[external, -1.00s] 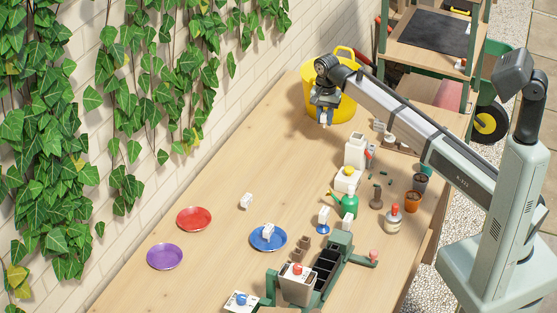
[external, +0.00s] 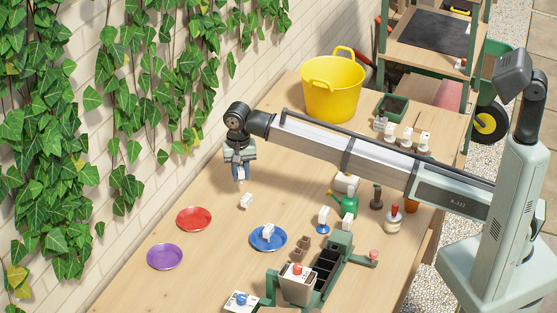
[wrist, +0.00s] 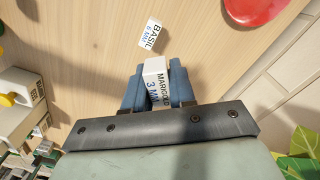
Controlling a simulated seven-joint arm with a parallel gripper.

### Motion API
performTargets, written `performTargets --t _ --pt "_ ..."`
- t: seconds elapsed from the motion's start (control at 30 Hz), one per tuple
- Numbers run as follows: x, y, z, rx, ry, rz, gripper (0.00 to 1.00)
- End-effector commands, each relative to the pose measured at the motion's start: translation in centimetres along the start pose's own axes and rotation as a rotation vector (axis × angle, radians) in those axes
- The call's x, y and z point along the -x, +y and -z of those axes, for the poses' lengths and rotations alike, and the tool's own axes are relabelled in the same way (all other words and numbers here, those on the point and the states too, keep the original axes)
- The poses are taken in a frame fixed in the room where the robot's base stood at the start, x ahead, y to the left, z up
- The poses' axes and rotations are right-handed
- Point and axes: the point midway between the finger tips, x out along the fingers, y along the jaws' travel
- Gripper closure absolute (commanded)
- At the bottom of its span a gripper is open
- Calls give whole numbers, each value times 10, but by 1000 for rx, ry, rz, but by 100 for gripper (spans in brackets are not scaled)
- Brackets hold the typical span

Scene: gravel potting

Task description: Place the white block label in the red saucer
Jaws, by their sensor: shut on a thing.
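My gripper (external: 239,171) is shut on a white block label (wrist: 155,70) that reads "MARIGOLD 3 MM". It holds the label above the table, and the label's lower end shows just below the fingers in the external view. The red saucer (external: 194,219) lies flat and empty on the table, below and left of my gripper. Its edge also shows at the top right of the wrist view (wrist: 252,8). A second white block label (external: 246,201), reading "BASIL" in the wrist view (wrist: 151,34), lies on the bare table below my gripper.
A purple saucer (external: 164,257) stands left of the red one. A blue saucer (external: 257,243) to the right holds another white block. A green rack (external: 339,256), a green watering can (external: 349,203) and a yellow bucket (external: 333,92) stand further right. Ivy (external: 110,90) hangs on the brick wall.

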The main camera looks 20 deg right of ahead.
Motion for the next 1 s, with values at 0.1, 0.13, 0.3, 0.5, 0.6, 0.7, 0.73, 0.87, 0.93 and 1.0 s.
performTargets --t 0.1,0.13,0.3,0.5,0.6,0.7,0.73,0.87,0.93,1.0 --pt "2 -41 -30 39 1 -1 100" --pt "2 -49 -36 43 1 -2 100" --pt "4 -91 -63 36 1 -2 100" --pt "8 -136 -60 -103 3 1 100" --pt "10 -148 -55 -206 4 5 100" --pt "11 -152 -53 -314 5 8 100" --pt "11 -153 -53 -346 5 10 100" --pt "11 -152 -53 -469 5 14 100" --pt "11 -152 -53 -518 5 15 100" --pt "11 -152 -53 -553 5 15 100"
